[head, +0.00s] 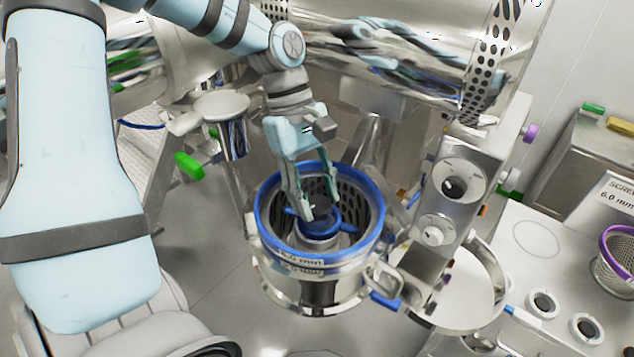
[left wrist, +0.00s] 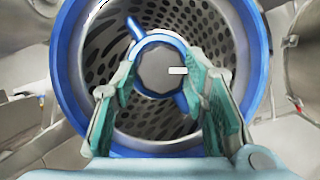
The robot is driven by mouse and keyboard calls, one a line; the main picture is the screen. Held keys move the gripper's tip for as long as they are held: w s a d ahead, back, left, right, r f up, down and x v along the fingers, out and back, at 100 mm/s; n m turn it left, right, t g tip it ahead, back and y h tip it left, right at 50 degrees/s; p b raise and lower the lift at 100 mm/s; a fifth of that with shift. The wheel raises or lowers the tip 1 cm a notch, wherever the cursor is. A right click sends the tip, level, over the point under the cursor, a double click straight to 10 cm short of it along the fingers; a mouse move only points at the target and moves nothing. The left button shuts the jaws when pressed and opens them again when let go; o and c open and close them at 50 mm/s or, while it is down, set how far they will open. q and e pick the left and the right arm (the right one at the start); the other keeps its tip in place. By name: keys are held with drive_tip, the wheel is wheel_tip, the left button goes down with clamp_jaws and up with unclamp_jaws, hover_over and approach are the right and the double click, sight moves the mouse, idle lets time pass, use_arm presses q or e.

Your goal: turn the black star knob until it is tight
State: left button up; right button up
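The black star knob shows as a dark grey, faceted knob (left wrist: 158,70) with a small white mark. It sits at the middle of the perforated basket, ringed by a blue hub with blue bars. In the head view the knob (head: 321,213) is partly hidden behind the fingers. My left gripper (head: 320,208) reaches down into the basket from above, one finger on each side of the knob. In the left wrist view the fingers (left wrist: 160,65) are spread, tips close to the hub's edges; I cannot tell if they touch it. My right gripper is out of view.
A steel panel with a dial (head: 454,187) and white knob (head: 432,234) stands to the right. A white table (head: 535,238) with cups and a purple-rimmed basket is at far right. A green handle (head: 189,165) sticks out left.

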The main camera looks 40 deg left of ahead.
use_arm(q)
drive_tip(key=o, duration=0.3)
drive_tip(key=shift+o, duration=0.2)
drive_tip(key=shift+w, duration=0.1)
drive_tip(key=v, duration=1.2)
drive_tip(key=shift+a, duration=0.1)
